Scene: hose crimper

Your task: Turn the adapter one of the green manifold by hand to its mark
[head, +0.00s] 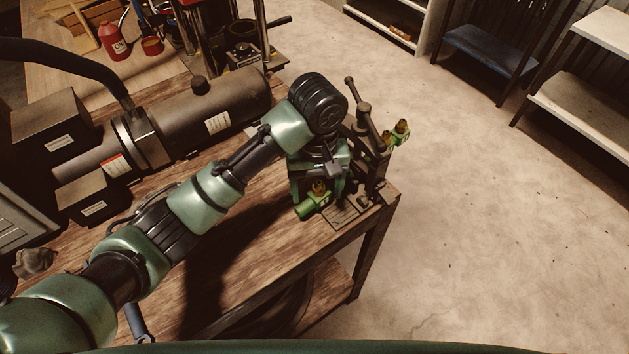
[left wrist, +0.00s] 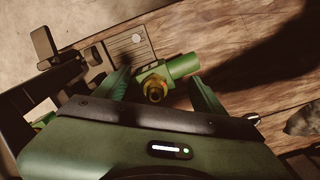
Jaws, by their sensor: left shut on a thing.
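The green manifold (head: 308,209) is at the front right corner of the bench, with brass fittings on it; its middle is hidden behind my gripper and the vise. Its other end (head: 392,137) shows right of the vise. My left gripper (head: 319,188) points down over the near end, with a finger on each side of the brass adapter (head: 319,186). The left wrist view shows the adapter (left wrist: 154,90) between the fingers of my gripper (left wrist: 160,82), beside a green manifold stub (left wrist: 183,65). The gripper is shut on the adapter, though finger contact is hard to see. My right gripper is not in view.
A dark vise (head: 370,150) with a raised handle stands right beside the gripper. A big dark cylindrical machine (head: 190,120) lies along the bench behind my arm. A red oil can (head: 113,42) stands at the back. The floor (head: 480,220) to the right is clear.

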